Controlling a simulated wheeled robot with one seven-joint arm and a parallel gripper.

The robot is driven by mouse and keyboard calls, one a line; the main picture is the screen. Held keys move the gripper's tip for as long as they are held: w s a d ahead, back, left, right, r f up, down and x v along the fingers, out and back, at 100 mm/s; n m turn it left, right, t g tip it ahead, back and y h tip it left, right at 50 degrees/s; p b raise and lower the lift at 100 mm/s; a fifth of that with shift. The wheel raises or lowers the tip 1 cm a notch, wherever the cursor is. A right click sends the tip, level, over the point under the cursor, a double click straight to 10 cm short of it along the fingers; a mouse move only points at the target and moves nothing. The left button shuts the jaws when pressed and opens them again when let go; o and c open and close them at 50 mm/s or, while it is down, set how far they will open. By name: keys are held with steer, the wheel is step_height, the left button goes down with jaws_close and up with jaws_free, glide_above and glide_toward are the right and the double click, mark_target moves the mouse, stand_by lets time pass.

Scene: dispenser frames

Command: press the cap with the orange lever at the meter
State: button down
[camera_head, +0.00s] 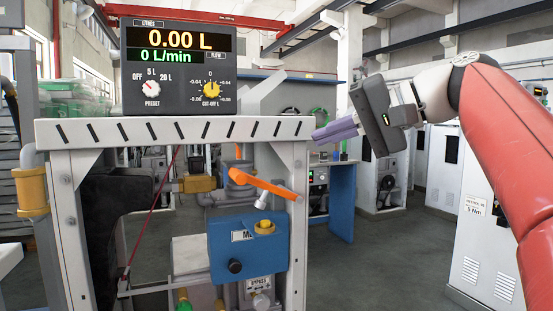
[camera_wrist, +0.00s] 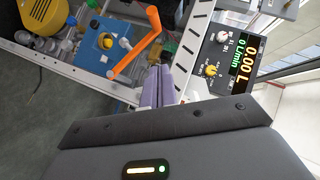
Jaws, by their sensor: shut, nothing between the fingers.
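The orange lever (camera_head: 264,184) slopes down to the right from its pivot on the pipework, below the frame's top beam. In the wrist view the lever (camera_wrist: 139,46) is a bent orange bar beside my fingers. A pale cap (camera_head: 262,202) stands below the lever, above a yellow collar on the blue meter box (camera_head: 228,254); a gap to the lever shows. The cap (camera_wrist: 125,43) also shows in the wrist view. The meter display (camera_head: 180,40) reads 0.00 L and 0 L/min. My gripper (camera_head: 336,132), with purple fingers, is shut and empty, right of the frame and above lever height.
A blue bench (camera_head: 341,200) and grey cabinets stand behind. Open floor (camera_head: 400,260) lies to the right.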

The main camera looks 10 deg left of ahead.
steer(key=s+f+b+x, duration=0.1)
steer(key=s+x, duration=0.1)
steer(key=x, duration=1)
steer(key=shift+s+a+b, duration=0.2)
steer(key=shift+a+b, duration=0.1)
steer(key=shift+a, duration=0.25)
steer(key=shift+f, duration=0.15)
steer(key=shift+f, duration=0.1)
step_height(320, 180, down, 6)
steer(key=s+a+n+h+b, duration=0.1)
steer(key=a+h, duration=0.1)
steer(key=shift+s+a, duration=0.25)
steer(key=shift+s, duration=0.1)
